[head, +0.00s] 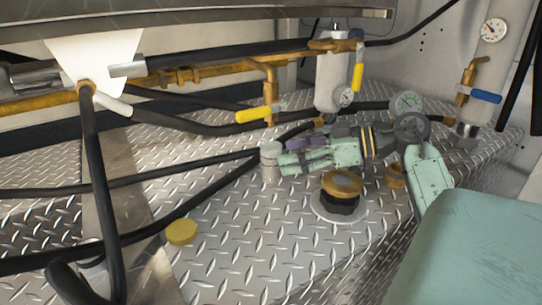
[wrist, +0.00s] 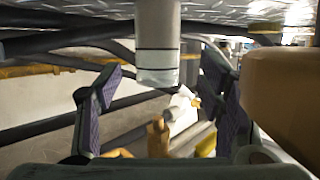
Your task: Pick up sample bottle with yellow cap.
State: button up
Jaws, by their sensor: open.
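My gripper (head: 288,156) is low over the metal deck, with its fingers pointing left. It is open and holds nothing. In the wrist view, my gripper (wrist: 162,72) has its purple-padded fingers wide apart. A short grey upright cylinder (head: 269,163) stands at the fingertips. It also shows in the wrist view (wrist: 158,50), upside down, with dark lines around it; it lines up between the fingers with a gap on both sides. I see no yellow on it and cannot tell whether it is the sample bottle. A flat round yellow cap (head: 181,233) lies on the deck at lower left.
A brown-capped filler (head: 342,185) stands close below my gripper; its cap fills the right of the wrist view (wrist: 285,88). Black hoses (head: 150,178) cross the deck at left. Yellow-handled valves (head: 262,114) and a white cylinder (head: 332,82) stand behind.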

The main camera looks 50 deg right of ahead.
aim_at(281, 151)
jog(key=x, duration=0.2)
jog(key=p+x, duration=0.1)
jog(key=x, duration=0.2)
jog(key=shift+w+r, duration=0.2)
jog(key=shift+w, duration=0.05)
jog(key=c, duration=1.4)
jog(key=shift+r+p, duration=0.15)
jog(key=shift+p, duration=0.15)
